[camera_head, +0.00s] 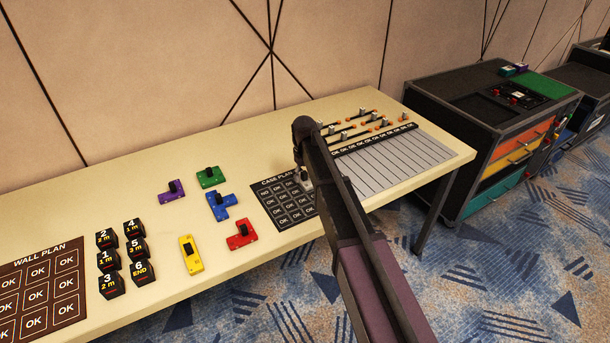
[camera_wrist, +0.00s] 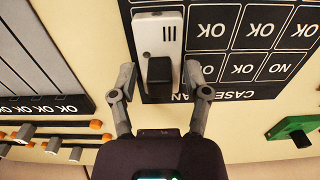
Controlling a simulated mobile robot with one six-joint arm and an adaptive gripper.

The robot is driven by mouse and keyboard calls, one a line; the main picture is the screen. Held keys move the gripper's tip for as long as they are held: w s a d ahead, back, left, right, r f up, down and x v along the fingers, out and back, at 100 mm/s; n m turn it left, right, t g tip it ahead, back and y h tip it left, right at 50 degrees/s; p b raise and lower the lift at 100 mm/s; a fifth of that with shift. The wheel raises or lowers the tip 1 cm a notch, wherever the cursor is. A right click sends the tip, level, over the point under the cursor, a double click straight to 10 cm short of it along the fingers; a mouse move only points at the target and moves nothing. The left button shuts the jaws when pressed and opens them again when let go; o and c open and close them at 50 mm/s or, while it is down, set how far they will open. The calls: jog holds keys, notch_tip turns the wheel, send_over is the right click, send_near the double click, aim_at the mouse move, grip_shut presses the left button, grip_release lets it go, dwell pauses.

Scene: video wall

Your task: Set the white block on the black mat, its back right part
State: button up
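The white block (camera_wrist: 157,28) with a black knob (camera_wrist: 160,70) lies over the back right part of the black mat (camera_wrist: 225,42), as far as I can tell resting on it. In the head view the white block (camera_head: 306,182) shows only partly beside my arm, at the back right of the mat (camera_head: 270,202). My gripper (camera_wrist: 159,72) is open, one finger on each side of the knob, with a visible gap on both sides. In the head view my arm hides the gripper's fingertips and the mat's right edge.
Purple (camera_head: 172,192), green (camera_head: 210,177), blue (camera_head: 219,205), red (camera_head: 241,235) and yellow (camera_head: 191,254) blocks lie left of the mat. A grey-striped board (camera_head: 392,160) with several white-topped pegs (camera_head: 386,121) behind it is on the right. Numbered black blocks (camera_head: 108,261) stand farther left.

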aim_at(304, 172)
jog(key=shift+r, duration=0.15)
notch_tip(304, 172, up, 12)
jog(key=p, duration=1.2)
dwell(0.9)
jog(key=s+d+m, duration=0.6)
jog(key=s+d, duration=1.7)
jog(key=s, duration=0.3)
jog(key=shift+m, duration=0.4)
